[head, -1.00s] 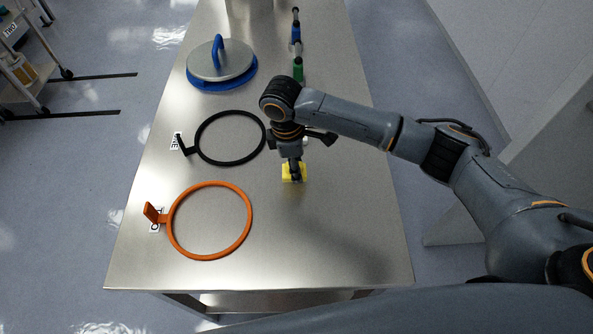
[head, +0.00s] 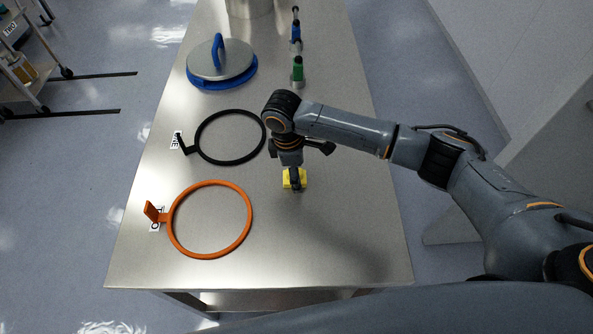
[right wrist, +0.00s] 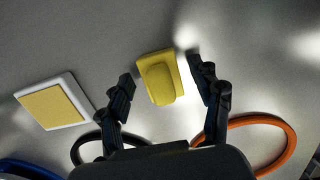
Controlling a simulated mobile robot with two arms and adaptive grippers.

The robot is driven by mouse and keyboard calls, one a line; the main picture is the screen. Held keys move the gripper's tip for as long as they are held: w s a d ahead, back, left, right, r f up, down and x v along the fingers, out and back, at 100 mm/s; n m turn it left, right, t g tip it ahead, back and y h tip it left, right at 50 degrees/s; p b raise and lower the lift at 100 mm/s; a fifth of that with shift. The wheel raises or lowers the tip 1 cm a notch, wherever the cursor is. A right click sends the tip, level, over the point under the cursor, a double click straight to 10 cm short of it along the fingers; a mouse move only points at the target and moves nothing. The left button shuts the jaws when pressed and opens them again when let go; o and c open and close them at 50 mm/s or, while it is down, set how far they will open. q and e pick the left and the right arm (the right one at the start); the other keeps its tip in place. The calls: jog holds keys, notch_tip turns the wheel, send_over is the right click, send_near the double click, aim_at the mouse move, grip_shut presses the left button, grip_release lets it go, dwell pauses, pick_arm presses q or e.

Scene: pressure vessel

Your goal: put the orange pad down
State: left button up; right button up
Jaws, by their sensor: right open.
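No orange pad shows as such; the pad at my right gripper looks yellow. This yellow pad (head: 302,183) lies on the steel table right of the orange ring, partly hidden under my right gripper (head: 295,184). In the right wrist view the yellow pad (right wrist: 158,78), with a raised grip block on it, sits between the two spread fingers (right wrist: 163,84). Gaps show on both sides of it, so the gripper is open around it. My left gripper is in no view.
An orange ring gasket (head: 250,220) and a black ring (head: 200,150) lie left on the table (head: 340,240). A lid with blue handle (head: 219,65) and a green-ended tool (head: 298,70) are behind. The right wrist view shows a white-framed yellow pad (right wrist: 55,102). The table's front right is clear.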

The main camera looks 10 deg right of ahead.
notch_tip(320, 180, up, 12)
jog(key=a+b, duration=0.1)
jog(key=shift+a+r, duration=0.15)
jog(key=shift+a, duration=0.1)
dwell(0.6)
